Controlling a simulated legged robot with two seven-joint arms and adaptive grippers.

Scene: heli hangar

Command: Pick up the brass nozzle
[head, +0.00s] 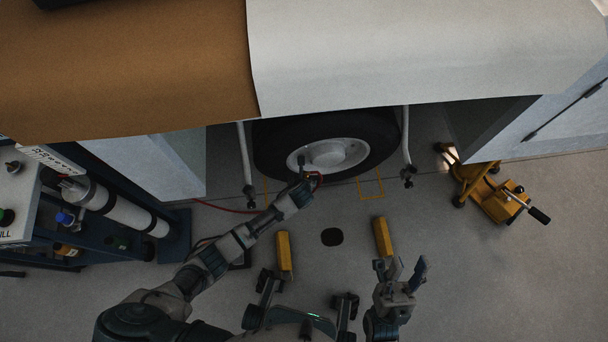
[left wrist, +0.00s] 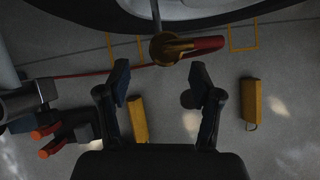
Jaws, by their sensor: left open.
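The brass nozzle (left wrist: 166,49) shows in the left wrist view as a rounded brass-coloured body with a red part (left wrist: 207,44) pointing right. It is just beyond and between the fingertips of my left gripper (left wrist: 160,84), which is open and empty. In the head view my left gripper (head: 302,172) reaches up in front of the wheel, and only a bit of red shows beside it; the brass body is mostly hidden there. My right gripper (head: 406,272) is low at right of centre, fingers apart and empty.
A large wheel (head: 270,145) stands behind the left gripper, under a brown and white body (head: 420,60). Yellow chocks (head: 284,252) (head: 382,237) lie on the floor. A yellow jack (head: 490,195) is at right, a cart with a white cylinder (head: 120,208) at left. A red hose (head: 225,208) crosses the floor.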

